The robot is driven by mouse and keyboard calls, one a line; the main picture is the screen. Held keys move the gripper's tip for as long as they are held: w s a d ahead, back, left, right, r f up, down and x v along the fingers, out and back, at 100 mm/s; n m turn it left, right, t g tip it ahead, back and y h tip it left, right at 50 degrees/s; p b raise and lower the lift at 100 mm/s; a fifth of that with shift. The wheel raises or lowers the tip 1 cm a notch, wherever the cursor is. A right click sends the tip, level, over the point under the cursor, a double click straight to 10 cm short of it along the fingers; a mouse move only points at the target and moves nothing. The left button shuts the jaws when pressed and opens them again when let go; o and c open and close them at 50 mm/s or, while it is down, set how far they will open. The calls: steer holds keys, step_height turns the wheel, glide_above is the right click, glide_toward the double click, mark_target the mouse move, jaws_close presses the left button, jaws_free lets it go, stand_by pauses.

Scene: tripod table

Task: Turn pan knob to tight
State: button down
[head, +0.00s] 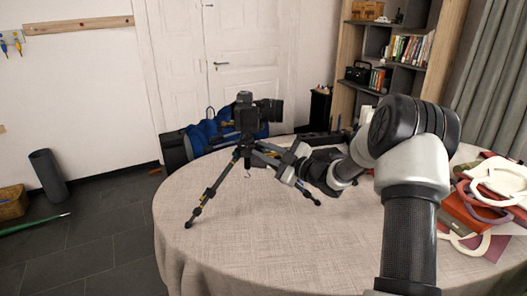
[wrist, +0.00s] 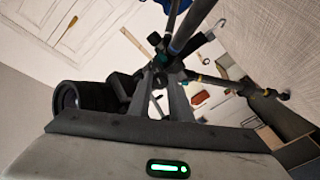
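The black tripod (head: 215,185) stands with its legs spread on the round table, and a black camera (head: 247,115) is mounted on top. The camera's lens (wrist: 68,98) shows at the left in the wrist view. My gripper (head: 261,150) reaches in from the right, at the tripod's head just below the camera. In the wrist view, my gripper's two grey fingers (wrist: 160,80) point at the dark tripod head (wrist: 164,64), with a gap between them. The tips overlap the head, so I cannot tell whether they grip anything. I cannot make out the pan knob clearly.
The round cloth-covered table (head: 225,250) has bare room in front of the tripod. Red and white bags or straps (head: 490,200) lie at its right. A blue bag (head: 205,132) sits behind the tripod. A bookshelf (head: 390,50) stands at the back right.

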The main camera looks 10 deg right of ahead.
steer(key=shift+r+m+p, duration=0.25)
steer(key=shift+m+p, duration=0.7)
steer(key=shift+m, duration=0.05)
steer(key=m, duration=0.1)
steer(key=m+p, duration=0.1)
steer(key=shift+f+m, duration=0.25)
steer(key=shift+m, duration=0.05)
steer(key=c, duration=1.6)
jaws_free()
steer(key=p+v, duration=0.1)
steer(key=v, duration=1.6)
steer(key=shift+s+d+p, duration=0.15)
steer(key=shift+s+p, duration=0.05)
steer(key=shift+p, duration=0.15)
